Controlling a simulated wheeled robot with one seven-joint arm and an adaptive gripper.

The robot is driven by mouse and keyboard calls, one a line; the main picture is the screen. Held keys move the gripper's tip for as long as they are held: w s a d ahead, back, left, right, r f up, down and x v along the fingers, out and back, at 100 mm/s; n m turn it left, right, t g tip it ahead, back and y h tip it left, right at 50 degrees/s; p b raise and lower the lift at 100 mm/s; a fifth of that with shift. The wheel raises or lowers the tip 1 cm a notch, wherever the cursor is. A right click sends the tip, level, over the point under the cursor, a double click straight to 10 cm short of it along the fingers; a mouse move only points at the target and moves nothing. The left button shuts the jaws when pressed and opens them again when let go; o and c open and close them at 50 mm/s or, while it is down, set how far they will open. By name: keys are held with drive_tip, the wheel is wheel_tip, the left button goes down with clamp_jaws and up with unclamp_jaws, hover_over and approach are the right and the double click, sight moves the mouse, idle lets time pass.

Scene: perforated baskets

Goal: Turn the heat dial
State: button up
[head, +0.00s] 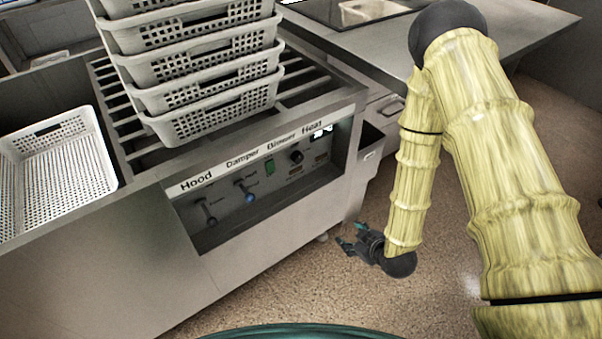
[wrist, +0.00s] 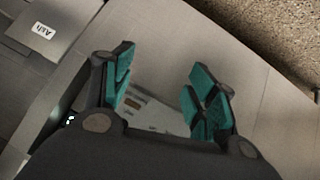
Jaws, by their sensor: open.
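The heat dial (head: 296,157) is a small dark round knob under the word "Heat" on the recessed control panel, below a small lit display (head: 321,133). My gripper (head: 350,238) is to the right of the panel and lower in the head view, over the floor and apart from the dial. In the wrist view my gripper (wrist: 158,95) has its teal-padded fingers spread, with nothing between them. Part of the panel shows beyond the fingers there; the dial cannot be made out.
The panel also holds a Hood lever (head: 207,213), a Damper lever (head: 245,190) and a green Blower switch (head: 269,167). Stacked perforated baskets (head: 226,103) stand on the slatted top above. A white basket (head: 60,165) lies at left. Open floor (head: 300,295) lies in front.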

drive_tip(key=w+a+r+n+t+y+b, duration=0.2)
drive_tip(key=w+a+n+t+y+b, duration=0.15)
drive_tip(key=w, duration=0.45)
drive_tip(key=n+t+y+b, duration=0.1)
drive_tip(key=n+y+b, duration=0.4)
drive_tip(key=n, duration=0.2)
approach(301, 159)
drive_tip(key=shift+h, duration=0.25)
drive_tip(key=x, duration=0.9)
drive_tip(key=shift+a+r, duration=0.2)
drive_tip(key=c, duration=1)
